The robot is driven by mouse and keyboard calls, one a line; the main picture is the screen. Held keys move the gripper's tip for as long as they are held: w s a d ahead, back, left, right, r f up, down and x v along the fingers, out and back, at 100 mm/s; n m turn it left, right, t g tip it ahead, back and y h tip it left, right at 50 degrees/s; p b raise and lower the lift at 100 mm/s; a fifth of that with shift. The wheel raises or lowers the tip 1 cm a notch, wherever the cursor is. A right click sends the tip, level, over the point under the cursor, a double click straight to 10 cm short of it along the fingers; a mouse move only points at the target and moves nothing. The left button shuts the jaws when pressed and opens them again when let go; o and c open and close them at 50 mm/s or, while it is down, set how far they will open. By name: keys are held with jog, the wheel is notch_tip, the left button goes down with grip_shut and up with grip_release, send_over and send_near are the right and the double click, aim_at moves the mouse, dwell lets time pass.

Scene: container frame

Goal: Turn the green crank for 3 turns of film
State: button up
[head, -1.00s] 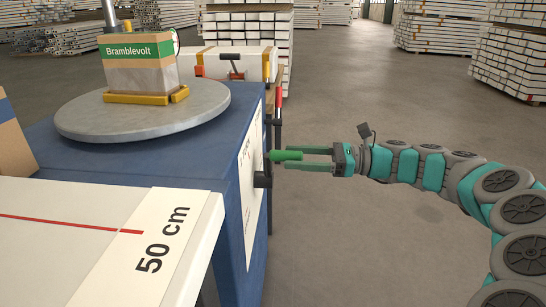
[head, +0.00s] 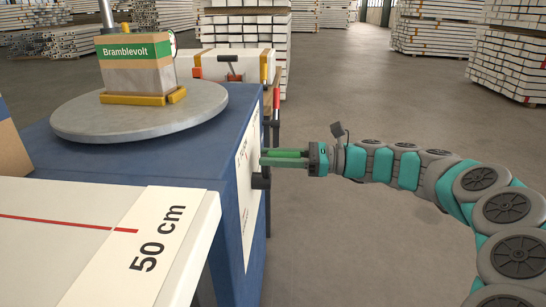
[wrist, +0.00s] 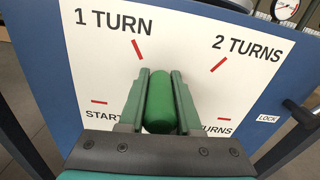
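The green crank handle (wrist: 160,103) sticks out from the blue cabinet's side, over a white dial plate (wrist: 190,35). The plate reads "START", "1 TURN" and "2 TURNS", with red marks; a lower-right label ends in "TURNS", its start hidden by a finger. My gripper (head: 270,158) is at the handle from the right, level. In the wrist view its two fingers (wrist: 160,85) lie along both sides of the handle and appear shut on it. The crank's arm behind the handle is hidden in the wrist view.
A turntable (head: 140,112) on the blue cabinet (head: 120,165) carries a wrapped box marked "Bramblevolt" (head: 137,65). A black lever (wrist: 302,115) stands by a "LOCK" label (wrist: 267,118). A white table with "50 cm" (head: 155,240) is in front. The floor at right is clear.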

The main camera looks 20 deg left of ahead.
grip_shut()
dwell(0.9)
